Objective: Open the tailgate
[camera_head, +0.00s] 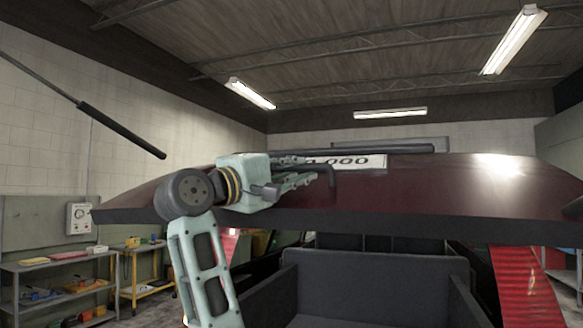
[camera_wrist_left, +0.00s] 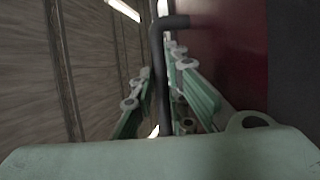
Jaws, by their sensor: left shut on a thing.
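The dark red tailgate (camera_head: 440,182) is raised and spans the head view, its black lower edge facing me. A white plate (camera_head: 355,162) with partly hidden digits and a black bent handle (camera_head: 332,180) are on it. My left gripper (camera_head: 308,180) is at the handle, left of the tailgate's middle, and is shut on it. In the left wrist view the black handle (camera_wrist_left: 159,90) runs between the fingers, with the red panel (camera_wrist_left: 228,50) to the right. My right gripper is not in view.
Below the tailgate the dark cargo space (camera_head: 375,280) is open, with red lamps (camera_head: 525,285) at the sides. A black strut (camera_head: 122,130) hangs at the upper left. A shelf (camera_head: 60,285) and a yellow-framed bench (camera_head: 140,265) stand by the left wall.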

